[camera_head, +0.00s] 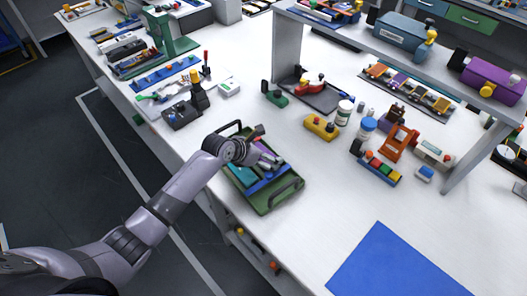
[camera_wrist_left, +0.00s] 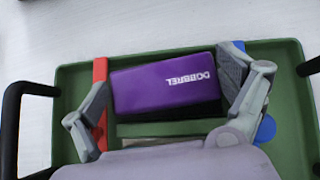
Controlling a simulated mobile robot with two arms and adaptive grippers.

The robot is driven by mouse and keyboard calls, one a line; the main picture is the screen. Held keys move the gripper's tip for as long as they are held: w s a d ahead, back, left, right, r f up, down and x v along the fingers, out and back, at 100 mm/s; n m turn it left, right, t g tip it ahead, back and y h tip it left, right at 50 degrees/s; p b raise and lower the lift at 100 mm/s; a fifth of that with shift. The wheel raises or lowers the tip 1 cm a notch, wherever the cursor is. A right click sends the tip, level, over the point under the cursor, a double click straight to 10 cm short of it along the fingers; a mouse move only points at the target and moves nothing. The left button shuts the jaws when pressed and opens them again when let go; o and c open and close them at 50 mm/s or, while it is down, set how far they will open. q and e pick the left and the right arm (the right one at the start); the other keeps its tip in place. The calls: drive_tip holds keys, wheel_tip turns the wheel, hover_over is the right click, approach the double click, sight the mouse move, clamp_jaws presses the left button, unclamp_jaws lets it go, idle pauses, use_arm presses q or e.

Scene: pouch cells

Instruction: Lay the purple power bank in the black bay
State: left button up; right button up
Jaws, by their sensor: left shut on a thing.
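The purple power bank (camera_wrist_left: 166,84), with white lettering, lies between the two fingers of my left gripper (camera_wrist_left: 168,88) in the left wrist view. The gripper is shut on it, over a green tray (camera_wrist_left: 285,60) with black handles. In the head view my left gripper (camera_head: 266,160) is over the same tray (camera_head: 285,196), and the arm and hand cover part of it. A red strip (camera_wrist_left: 100,75) and blue pieces show in the tray beside the fingers. My right gripper is not in view.
A blue mat (camera_head: 395,265) lies at the front right of the white table. A yellow block (camera_head: 321,127), white jars and an orange stand (camera_head: 401,141) are behind the tray. A raised shelf stands at the back.

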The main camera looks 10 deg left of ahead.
use_arm(q)
drive_tip(key=shift+s+d+f, duration=0.1)
drive_tip(key=shift+s+f, duration=0.3)
drive_tip(key=shift+f, duration=0.3)
drive_tip(key=o, duration=0.8)
drive_tip(key=shift+f, duration=0.1)
drive_tip(key=shift+o, duration=0.8)
drive_tip(key=shift+f, duration=0.1)
drive_tip(key=shift+r, duration=0.25)
drive_tip(key=w+r+v, duration=0.1)
drive_tip(key=v, duration=1.1)
drive_tip(key=shift+s+r, duration=0.2)
drive_tip(key=shift+r, duration=0.1)
